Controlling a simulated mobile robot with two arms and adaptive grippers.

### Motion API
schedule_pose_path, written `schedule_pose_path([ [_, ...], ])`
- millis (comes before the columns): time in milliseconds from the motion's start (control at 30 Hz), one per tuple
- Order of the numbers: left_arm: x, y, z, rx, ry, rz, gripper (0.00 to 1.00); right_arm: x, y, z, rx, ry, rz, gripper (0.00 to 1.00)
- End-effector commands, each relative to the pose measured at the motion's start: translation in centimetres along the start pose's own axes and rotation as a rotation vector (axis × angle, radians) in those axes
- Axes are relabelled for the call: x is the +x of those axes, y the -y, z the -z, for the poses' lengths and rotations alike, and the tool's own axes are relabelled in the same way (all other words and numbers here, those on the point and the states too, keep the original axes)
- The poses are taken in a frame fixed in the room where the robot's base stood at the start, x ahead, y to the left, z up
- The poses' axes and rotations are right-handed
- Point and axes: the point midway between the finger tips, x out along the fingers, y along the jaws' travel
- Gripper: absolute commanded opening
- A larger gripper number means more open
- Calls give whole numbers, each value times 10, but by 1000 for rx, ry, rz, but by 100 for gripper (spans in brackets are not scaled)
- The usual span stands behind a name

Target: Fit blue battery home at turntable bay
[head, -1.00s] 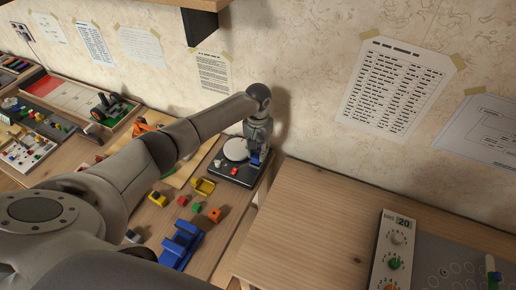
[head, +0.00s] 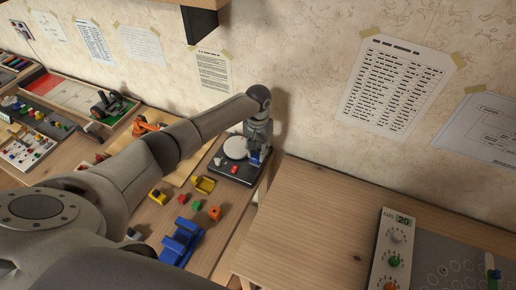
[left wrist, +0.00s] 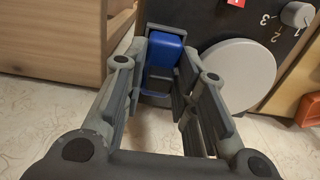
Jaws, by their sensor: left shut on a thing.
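The blue battery (left wrist: 164,50) is between the fingers of my left gripper (left wrist: 166,62) in the left wrist view. The gripper is shut on it. In the head view the battery (head: 255,157) shows as a small blue patch under the left gripper (head: 256,155), at the right side of the black turntable unit (head: 231,175). The unit's pale round platter (head: 236,148) is just left of the gripper. The bay is largely hidden by the fingers and battery, so I cannot tell how deep the battery sits. My right gripper is not in view.
A wooden bench (head: 310,215) stands close to the right of the turntable. A yellow part (head: 203,184), an orange block (head: 215,213) and a large blue part (head: 181,241) lie in front. The papered wall is close behind my left arm.

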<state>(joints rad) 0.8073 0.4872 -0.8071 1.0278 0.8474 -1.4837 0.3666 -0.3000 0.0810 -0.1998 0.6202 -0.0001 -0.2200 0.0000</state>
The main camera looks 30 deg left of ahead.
Motion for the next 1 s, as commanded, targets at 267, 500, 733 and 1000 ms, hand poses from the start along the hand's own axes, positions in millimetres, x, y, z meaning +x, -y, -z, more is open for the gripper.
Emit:
schedule_pose_path([
  [267,0,0,0,-1,-1,0,0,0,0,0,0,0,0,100],
  [500,1,0,0,-1,0,-1,0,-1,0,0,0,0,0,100],
  [733,4,0,1,-2,-1,-1,0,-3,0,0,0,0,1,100],
  [1000,5,0,1,-1,-1,-1,28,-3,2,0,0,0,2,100],
])
